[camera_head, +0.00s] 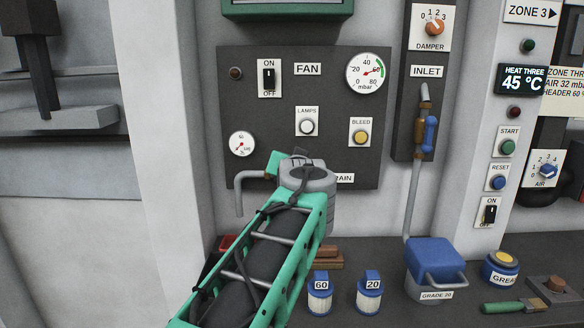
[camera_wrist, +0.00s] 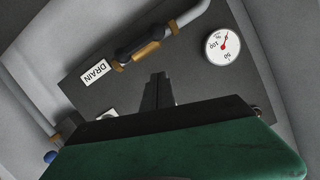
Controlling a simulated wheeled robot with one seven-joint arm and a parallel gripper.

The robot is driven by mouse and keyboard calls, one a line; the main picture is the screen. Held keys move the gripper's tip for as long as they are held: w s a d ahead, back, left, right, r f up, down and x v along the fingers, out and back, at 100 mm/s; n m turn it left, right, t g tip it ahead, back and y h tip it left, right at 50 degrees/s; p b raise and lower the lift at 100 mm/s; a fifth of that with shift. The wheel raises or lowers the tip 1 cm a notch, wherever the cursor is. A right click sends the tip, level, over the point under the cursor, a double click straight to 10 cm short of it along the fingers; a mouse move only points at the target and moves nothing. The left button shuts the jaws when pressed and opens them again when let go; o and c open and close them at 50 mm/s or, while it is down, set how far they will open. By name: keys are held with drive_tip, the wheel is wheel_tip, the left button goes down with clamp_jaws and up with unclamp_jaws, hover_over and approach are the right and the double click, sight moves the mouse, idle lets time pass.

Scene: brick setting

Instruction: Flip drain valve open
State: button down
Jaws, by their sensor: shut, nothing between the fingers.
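The drain valve (camera_wrist: 146,50) sits on a grey pipe (camera_wrist: 192,14) in the wrist view. It has a brass-coloured body with a dark, handle-like part that appears to run along the pipe. The DRAIN label (camera_wrist: 95,73) is beside it. My gripper (camera_wrist: 158,78) is shut and empty, its dark fingertips pointing at the panel just below the valve in the picture, seemingly apart from it. In the head view my arm hides the valve; the bent grey pipe end (camera_head: 240,192) and part of the DRAIN label (camera_head: 345,178) show.
The dark panel (camera_head: 220,110) carries a FAN switch (camera_head: 269,78), a LAMPS button (camera_head: 307,127), a BLEED button (camera_head: 361,137) and gauges. A round gauge (camera_wrist: 223,46) is near the valve. The INLET valve (camera_head: 429,135) is right.

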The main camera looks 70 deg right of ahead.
drive_tip(key=v, duration=0.6)
drive_tip(key=shift+a, duration=0.25)
